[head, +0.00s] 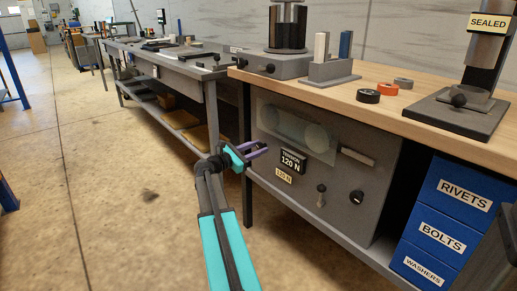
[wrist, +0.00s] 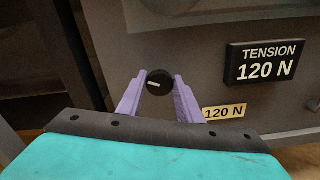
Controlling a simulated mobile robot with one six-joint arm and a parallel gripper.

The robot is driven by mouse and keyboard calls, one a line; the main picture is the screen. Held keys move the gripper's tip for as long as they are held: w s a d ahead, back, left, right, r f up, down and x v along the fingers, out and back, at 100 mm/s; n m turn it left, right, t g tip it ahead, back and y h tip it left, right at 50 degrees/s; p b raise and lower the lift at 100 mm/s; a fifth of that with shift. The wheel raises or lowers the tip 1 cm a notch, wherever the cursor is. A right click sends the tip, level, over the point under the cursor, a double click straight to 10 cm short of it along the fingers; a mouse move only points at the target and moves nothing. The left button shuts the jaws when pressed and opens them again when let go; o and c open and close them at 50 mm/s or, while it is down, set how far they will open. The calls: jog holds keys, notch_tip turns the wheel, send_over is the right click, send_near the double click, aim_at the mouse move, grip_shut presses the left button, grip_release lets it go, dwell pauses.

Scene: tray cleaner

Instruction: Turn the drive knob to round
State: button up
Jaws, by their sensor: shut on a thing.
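In the wrist view, a small round black knob (wrist: 159,83) with a short pale mark sits on the grey panel, left of the tension display. The mark lies nearly level, tilting slightly down to the right. No label for this knob is readable. My gripper (wrist: 160,79) has its purple fingers closed on the knob's two sides. In the head view my gripper (head: 262,149) is at the left part of the grey machine front (head: 385,160) under the bench, and it hides the knob there.
A black "TENSION 120 N" display (wrist: 265,63) and a "120 N" tag (wrist: 225,112) are right of my gripper. Further right are a small lever (head: 321,190), another black knob (head: 357,197), a pale handle (head: 357,156) and blue bins (head: 440,215). The floor at left is clear.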

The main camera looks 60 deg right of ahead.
jog(key=shift+s+a+f+m+p, duration=0.1)
jog(key=shift+a+m, duration=0.05)
jog(key=shift+m, duration=0.9)
jog(key=shift+s+a+f+m+p, duration=0.1)
jog(key=shift+a+m, duration=0.05)
jog(key=shift+m, duration=0.85)
jog(key=shift+s+a+m+p, duration=0.1)
jog(key=shift+a+m, duration=0.05)
jog(key=shift+m, duration=0.9)
jog(key=o, duration=1)
jog(key=shift+o, duration=0.2)
jog(key=shift+w+r, duration=0.1)
